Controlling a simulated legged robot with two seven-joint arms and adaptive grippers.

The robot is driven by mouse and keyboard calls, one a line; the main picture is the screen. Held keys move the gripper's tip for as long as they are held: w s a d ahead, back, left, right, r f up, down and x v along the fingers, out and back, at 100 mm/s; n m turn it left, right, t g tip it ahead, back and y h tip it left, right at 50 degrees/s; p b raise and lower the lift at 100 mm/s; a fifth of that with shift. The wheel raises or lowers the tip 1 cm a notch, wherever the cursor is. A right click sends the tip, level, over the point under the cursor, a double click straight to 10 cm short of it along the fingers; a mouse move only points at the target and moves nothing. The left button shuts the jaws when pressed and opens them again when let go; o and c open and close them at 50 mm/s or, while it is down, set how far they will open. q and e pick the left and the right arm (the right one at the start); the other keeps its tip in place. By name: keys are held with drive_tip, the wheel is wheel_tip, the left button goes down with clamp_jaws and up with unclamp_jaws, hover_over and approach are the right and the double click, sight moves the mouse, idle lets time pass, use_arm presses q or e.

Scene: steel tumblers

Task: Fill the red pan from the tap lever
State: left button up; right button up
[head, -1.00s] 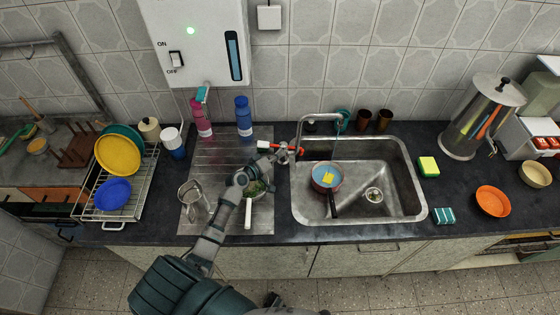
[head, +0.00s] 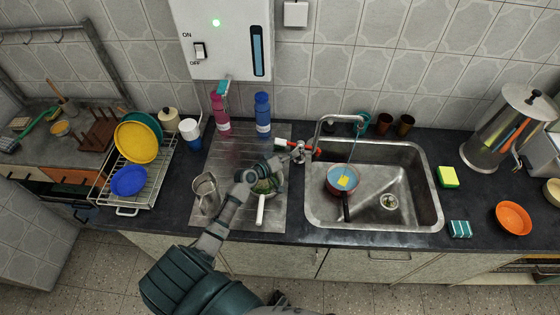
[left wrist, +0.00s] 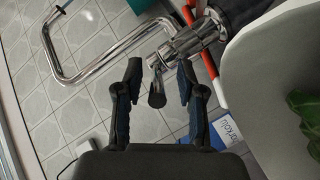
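The red pan (head: 333,186) stands in the sink (head: 420,214) under the spout, its dark handle toward the front. Its inside looks blue, with a yellow piece in it. A thin bluish line, apparently water, runs from the spout to the pan. The chrome tap (head: 327,120) stands behind the sink's left side. My left gripper (head: 284,160) is at the tap's base. In the left wrist view its fingers (left wrist: 158,75) are apart, one each side of the short chrome tap lever (left wrist: 157,97); contact is unclear. My right gripper is not in view.
A pot with a white handle (head: 261,211) and a steel jug (head: 206,195) stand on the drainboard under my left arm. Blue (head: 263,115) and pink (head: 220,115) bottles stand behind. A sponge (head: 448,177) and orange bowl (head: 513,218) lie right of the sink.

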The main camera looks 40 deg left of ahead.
use_arm(q)
drive_tip(key=v, duration=1)
idle(0.6)
